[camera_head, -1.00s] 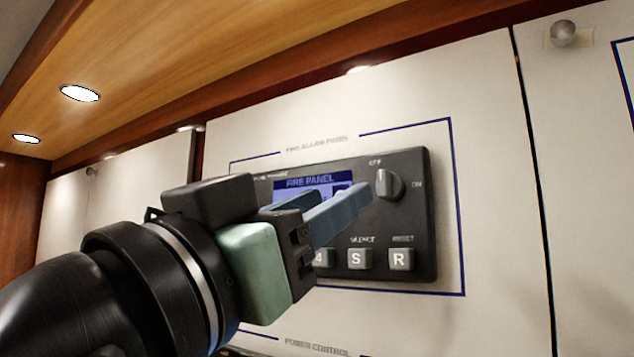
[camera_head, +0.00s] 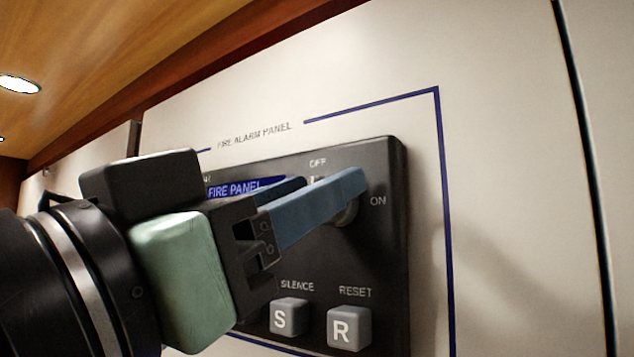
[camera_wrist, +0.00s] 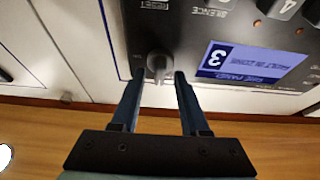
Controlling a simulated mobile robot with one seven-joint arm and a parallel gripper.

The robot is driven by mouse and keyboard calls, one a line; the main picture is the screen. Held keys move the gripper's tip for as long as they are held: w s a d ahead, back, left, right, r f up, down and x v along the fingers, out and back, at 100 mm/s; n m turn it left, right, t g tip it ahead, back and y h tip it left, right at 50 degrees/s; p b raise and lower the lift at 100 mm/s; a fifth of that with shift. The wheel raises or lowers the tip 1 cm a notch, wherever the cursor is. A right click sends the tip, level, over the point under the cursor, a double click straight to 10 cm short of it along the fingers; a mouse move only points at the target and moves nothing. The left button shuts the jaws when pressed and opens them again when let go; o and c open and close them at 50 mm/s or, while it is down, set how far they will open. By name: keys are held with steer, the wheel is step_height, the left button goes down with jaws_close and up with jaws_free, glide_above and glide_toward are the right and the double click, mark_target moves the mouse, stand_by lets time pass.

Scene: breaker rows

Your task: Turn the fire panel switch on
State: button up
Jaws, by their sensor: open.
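The fire panel (camera_head: 380,270) is a dark box on the white wall with a blue-lit display, which also shows upside down in the wrist view (camera_wrist: 140,30). Its rotary switch knob (camera_head: 348,214) sits at the upper right, between the OFF and ON labels, mostly hidden by my finger. In the wrist view the knob (camera_wrist: 158,64) shows upside down, its grip ridge about vertical, toward the OFF side. My gripper (camera_head: 330,182) is open, its blue fingers at the knob. In the wrist view the fingertips (camera_wrist: 159,74) stand either side of the knob, with small gaps visible.
Square SILENCE (camera_head: 289,316) and RESET (camera_head: 349,328) buttons lie below the knob, close under my fingers. A wooden overhang (camera_head: 130,60) runs above. The white wall (camera_head: 510,200) right of the panel is clear.

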steer(key=shift+s+a+r, duration=0.1)
steer(key=shift+s+a, duration=0.05)
steer(key=shift+s, duration=0.1)
steer(key=shift+c, duration=0.2)
jaws_close()
steer(key=shift+m+b, duration=0.5)
steer(key=shift+b, duration=0.05)
steer(key=shift+s+d+m+g+h+b, duration=0.1)
steer(key=shift+m+g+h+b, duration=0.4)
steer(key=shift+m+g, duration=2)
steer(key=shift+w+d+m+g+h+b, duration=0.15)
steer(key=shift+m+g+b, duration=0.45)
steer(key=shift+m, duration=4.05)
steer(key=shift+s+a+m+g+h+b, duration=0.25)
steer(key=shift+m+g+b, duration=0.8)
steer(key=shift+m, duration=2.5)
steer(key=shift+w+d+f, duration=0.1)
steer(key=shift+d+f, duration=0.1)
steer(key=shift+d, duration=0.05)
